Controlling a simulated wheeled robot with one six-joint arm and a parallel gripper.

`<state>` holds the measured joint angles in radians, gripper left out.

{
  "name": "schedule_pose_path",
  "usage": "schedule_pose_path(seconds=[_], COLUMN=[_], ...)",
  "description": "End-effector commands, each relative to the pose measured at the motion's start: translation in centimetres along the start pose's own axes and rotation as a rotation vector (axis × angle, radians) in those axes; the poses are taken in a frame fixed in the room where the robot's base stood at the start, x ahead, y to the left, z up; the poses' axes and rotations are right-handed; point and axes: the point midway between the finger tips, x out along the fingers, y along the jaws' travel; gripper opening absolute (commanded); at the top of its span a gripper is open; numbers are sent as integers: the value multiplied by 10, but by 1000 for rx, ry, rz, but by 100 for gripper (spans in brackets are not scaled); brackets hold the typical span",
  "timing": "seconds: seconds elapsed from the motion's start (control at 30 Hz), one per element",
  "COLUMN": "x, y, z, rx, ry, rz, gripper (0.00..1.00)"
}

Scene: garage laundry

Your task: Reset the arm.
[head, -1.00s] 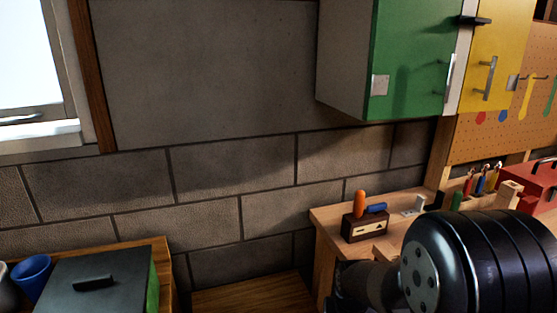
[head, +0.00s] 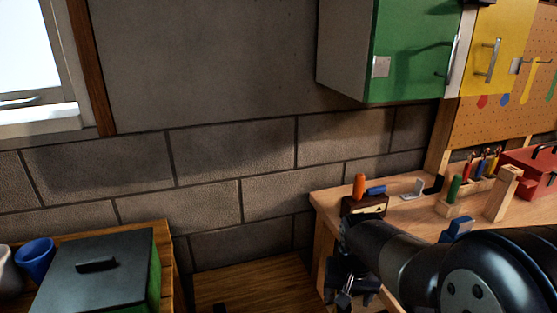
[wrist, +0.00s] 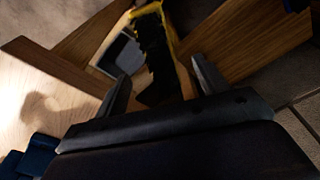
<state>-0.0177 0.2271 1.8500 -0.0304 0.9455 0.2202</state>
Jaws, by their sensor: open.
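My arm reaches in from the lower right of the head view, in front of the workbench (head: 415,219). My gripper (head: 343,296) hangs low at the bench's left front corner, partly cut off by the picture's bottom edge. In the wrist view its two dark fingers (wrist: 163,82) stand apart with a gap between them. A yellow-edged black thing (wrist: 158,45) shows past the fingers; I cannot tell what it is or how far away. I see nothing held.
A small block with orange and blue handles (head: 366,206) stands on the bench, with a red toolbox (head: 535,174) farther right. Green (head: 415,60) and yellow (head: 497,50) cabinets hang above. A dark-lidded box (head: 98,270) and blue cup (head: 36,259) stand at lower left.

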Motion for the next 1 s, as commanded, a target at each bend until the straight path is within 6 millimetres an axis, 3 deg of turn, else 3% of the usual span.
schedule_pose_path(seconds=[0.1, 0.67, 0.73, 1.0], x=[-26, 86, 70, 36], y=[0, 0, 0, 0], z=[-1, 2, -2, -6], rx=[0, 0, 0, 0], ry=[5, -6, 0, 0], rz=[-1, 1, 0, 0], gripper=[69, 69, 69, 69])
